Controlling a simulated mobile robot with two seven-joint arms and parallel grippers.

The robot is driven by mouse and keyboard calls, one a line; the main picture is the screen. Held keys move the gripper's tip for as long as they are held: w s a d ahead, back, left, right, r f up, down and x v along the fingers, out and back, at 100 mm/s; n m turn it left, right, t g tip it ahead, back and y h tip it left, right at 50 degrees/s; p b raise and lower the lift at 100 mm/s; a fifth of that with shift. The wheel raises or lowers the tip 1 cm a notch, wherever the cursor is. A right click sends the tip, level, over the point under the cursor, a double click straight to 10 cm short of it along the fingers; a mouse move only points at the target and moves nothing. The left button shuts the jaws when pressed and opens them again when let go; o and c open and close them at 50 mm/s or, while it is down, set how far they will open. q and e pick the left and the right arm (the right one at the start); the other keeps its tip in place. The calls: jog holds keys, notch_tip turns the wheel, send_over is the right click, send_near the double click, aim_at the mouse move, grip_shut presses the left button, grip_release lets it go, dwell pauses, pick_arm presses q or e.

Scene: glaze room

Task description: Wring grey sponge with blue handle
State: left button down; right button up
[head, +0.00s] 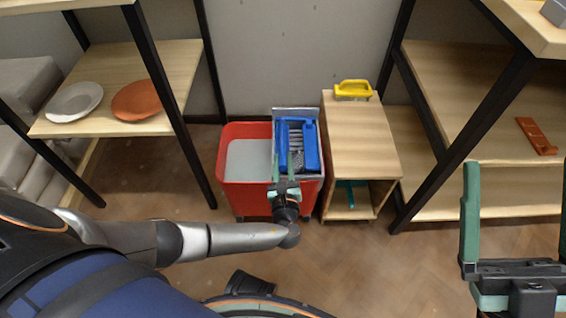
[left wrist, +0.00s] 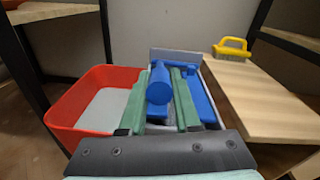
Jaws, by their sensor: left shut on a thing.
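The blue handle (left wrist: 158,86) of the sponge shows end-on between the two green fingers of my left gripper (left wrist: 160,73) in the left wrist view. My left gripper (head: 286,168) is shut on it, over the grey wringer (head: 297,111) at the right side of the red bucket (head: 232,190). Blue parts lie inside the wringer frame; in the head view I cannot separate the handle from the wringer's own blue parts. The grey sponge head is not clearly visible. My right gripper (head: 518,190) is open and empty at the lower right.
Greyish liquid fills the bucket's left part. A wooden stand (head: 362,140) stands close right, with a yellow-handled grey-headed tool (head: 353,89) on top and a teal item (head: 350,192) below. Black-framed shelves flank both sides; the left holds two plates (head: 74,102).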

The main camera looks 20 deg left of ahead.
pick_arm(q)
jog(key=shift+s+f+b, duration=0.1)
jog(key=shift+f+b, duration=0.25)
jog(key=shift+f, duration=0.15)
pick_arm(e)
jog(key=shift+s+f, duration=0.1)
jog(key=shift+f, duration=0.6)
jog(key=shift+a, duration=0.1)
